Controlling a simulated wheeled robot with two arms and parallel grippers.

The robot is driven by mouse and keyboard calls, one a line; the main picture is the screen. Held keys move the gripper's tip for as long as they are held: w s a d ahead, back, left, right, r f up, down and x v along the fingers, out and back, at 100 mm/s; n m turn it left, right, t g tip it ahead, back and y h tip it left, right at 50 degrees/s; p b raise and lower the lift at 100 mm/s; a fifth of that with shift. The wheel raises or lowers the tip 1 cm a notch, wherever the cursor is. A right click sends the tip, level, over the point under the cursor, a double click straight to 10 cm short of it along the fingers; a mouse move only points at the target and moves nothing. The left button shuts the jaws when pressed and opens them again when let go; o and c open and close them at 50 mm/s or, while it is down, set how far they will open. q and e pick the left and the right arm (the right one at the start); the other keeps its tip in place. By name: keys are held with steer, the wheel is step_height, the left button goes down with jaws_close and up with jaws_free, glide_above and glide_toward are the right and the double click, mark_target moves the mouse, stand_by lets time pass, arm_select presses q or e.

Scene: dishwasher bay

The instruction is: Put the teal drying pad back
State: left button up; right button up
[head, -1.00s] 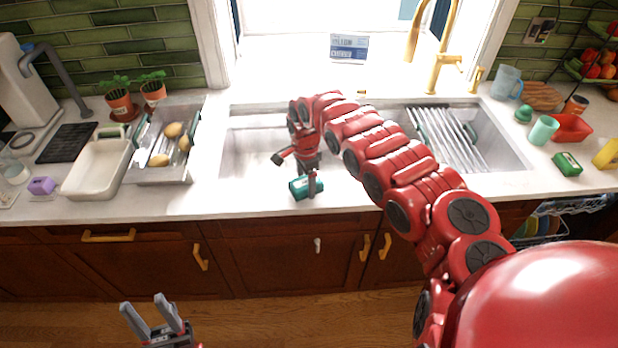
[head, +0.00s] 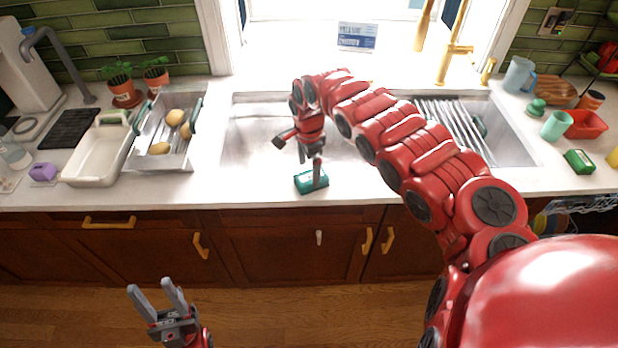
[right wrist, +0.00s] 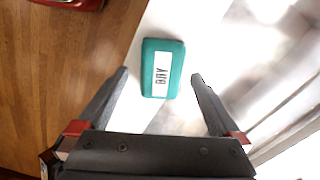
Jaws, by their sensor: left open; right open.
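The teal drying pad (head: 306,187) is a small block on the counter's front edge, in front of the sink. In the right wrist view the teal pad (right wrist: 162,68) shows a white label and lies just beyond the fingertips, between their lines. My right gripper (head: 300,155) is open above the pad, and part of the pad is hidden behind a finger in the head view. In the right wrist view the right gripper (right wrist: 160,75) has nothing between its fingers. My left gripper (head: 158,288) is open and empty, low at the left in front of the cabinets.
The sink (head: 250,130) lies behind the pad, with a drying rack (head: 455,130) at its right. A white basin (head: 96,158) and a tray with several potatoes (head: 160,149) stand left. A green box (head: 579,161) and red bowl (head: 585,124) stand right.

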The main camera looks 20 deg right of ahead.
mark_target(309, 177)
step_height(309, 177, up, 8)
steer(key=b, duration=0.2)
steer(key=shift+f, duration=0.1)
stand_by(0.3)
